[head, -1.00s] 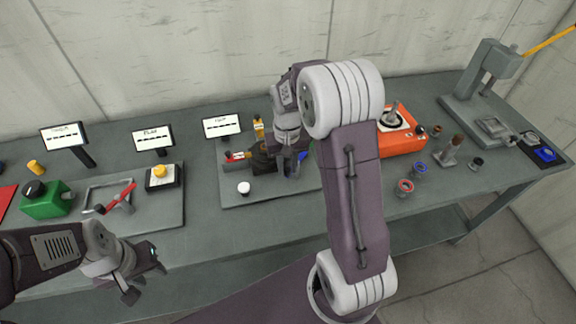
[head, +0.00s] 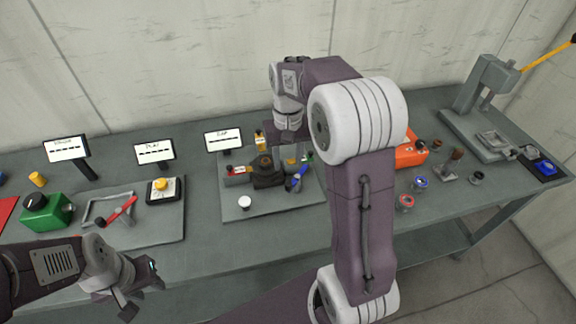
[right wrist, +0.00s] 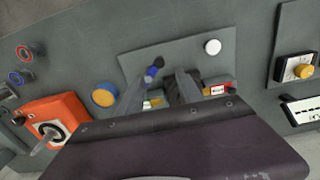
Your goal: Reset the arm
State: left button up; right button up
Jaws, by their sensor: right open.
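The screw jack (head: 268,172), a dark body with a red block at its left, sits on a grey plate (head: 235,208) mid-bench. A blue-handled part (head: 297,179) stands at its right and also shows in the right wrist view (right wrist: 153,72). My right gripper (right wrist: 158,88) is open and empty; its two fingers are spread above the jack and partly cover it in the wrist view. In the head view its fingertips are hard to make out. My left gripper (head: 142,287) is open and empty at the bench's front edge, left of the jack.
A green box (head: 47,211) stands left. An orange box (head: 411,153) is partly behind my right arm. A grey press (head: 485,95) stands far right. Small signs line the back.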

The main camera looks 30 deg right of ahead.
dwell(0.3)
jog(key=s+a+f+n, duration=0.1)
jog(key=s+a+f, duration=0.2)
jog(key=s, duration=0.3)
jog(key=s+a+f+n+t, duration=0.1)
jog(key=s+a+f, duration=0.2)
jog(key=s+f, duration=0.3)
jog(key=shift+s+a+f+n, duration=0.25)
jog(key=shift+s+a+n, duration=0.1)
jog(key=shift+s, duration=0.15)
jog(key=shift+s, duration=0.1)
